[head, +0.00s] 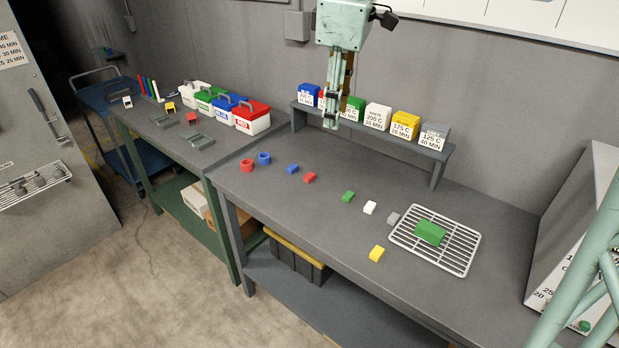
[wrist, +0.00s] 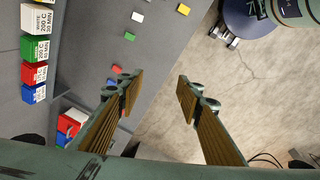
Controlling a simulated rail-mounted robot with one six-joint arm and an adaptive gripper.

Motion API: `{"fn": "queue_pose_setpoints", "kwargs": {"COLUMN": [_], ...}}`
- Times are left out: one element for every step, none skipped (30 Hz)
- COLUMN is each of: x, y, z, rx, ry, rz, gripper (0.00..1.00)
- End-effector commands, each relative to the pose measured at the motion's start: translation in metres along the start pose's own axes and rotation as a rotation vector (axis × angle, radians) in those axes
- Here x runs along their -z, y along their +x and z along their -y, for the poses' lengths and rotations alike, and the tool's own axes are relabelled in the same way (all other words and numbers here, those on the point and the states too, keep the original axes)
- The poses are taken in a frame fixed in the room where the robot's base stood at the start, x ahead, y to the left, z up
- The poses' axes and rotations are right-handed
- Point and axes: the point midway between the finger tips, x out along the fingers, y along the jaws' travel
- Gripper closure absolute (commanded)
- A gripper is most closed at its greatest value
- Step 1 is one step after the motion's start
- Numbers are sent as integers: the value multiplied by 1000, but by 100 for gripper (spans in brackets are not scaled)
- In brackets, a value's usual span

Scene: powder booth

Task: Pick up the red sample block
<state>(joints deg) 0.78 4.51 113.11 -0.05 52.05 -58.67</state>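The red sample block (head: 309,177) lies on the grey bench between a blue block (head: 292,169) and a green block (head: 347,196). In the wrist view the red block (wrist: 116,69) is small and lies just beyond the tip of the left-hand finger, with the blue block (wrist: 111,83) close by. My gripper (head: 331,122) hangs above the back part of the bench, in front of the shelf, well clear of the red block. In the wrist view my gripper (wrist: 157,80) has its two fingers wide apart with nothing between them.
White (head: 370,207), grey (head: 393,218) and yellow (head: 376,253) blocks lie to the right. A shelf (head: 437,152) with labelled boxes stands behind.

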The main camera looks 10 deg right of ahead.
Motion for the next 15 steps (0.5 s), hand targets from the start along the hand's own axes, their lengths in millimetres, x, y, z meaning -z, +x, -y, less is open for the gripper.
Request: {"fn": "queue_pose_setpoints", "kwargs": {"x": [4,7,10,12,15,18,20,22,26,28,30,33,35,37,40], "y": [5,8,11,14,17,20,24,27,31,34,37,42,45,48,53], "z": [-8,-12,-18,-22,-26,-31,-35,-39,-45,-49,-53,-58,-62,-66,-71], "rx": [5,7,10,12,14,17,20,22,24,27,29,32,34,36,40], "ry": [-21,-36,-57,-71,-86,-106,-122,-136,-156,-171,-186,-206,-221,-236,-256], "rz": [3,4,6,7,8,9,11,12,13,14,14,16,16,17,18], "gripper": [67,67,67,67,67,67,67,67,67,67,67,67,67,67,67]}}
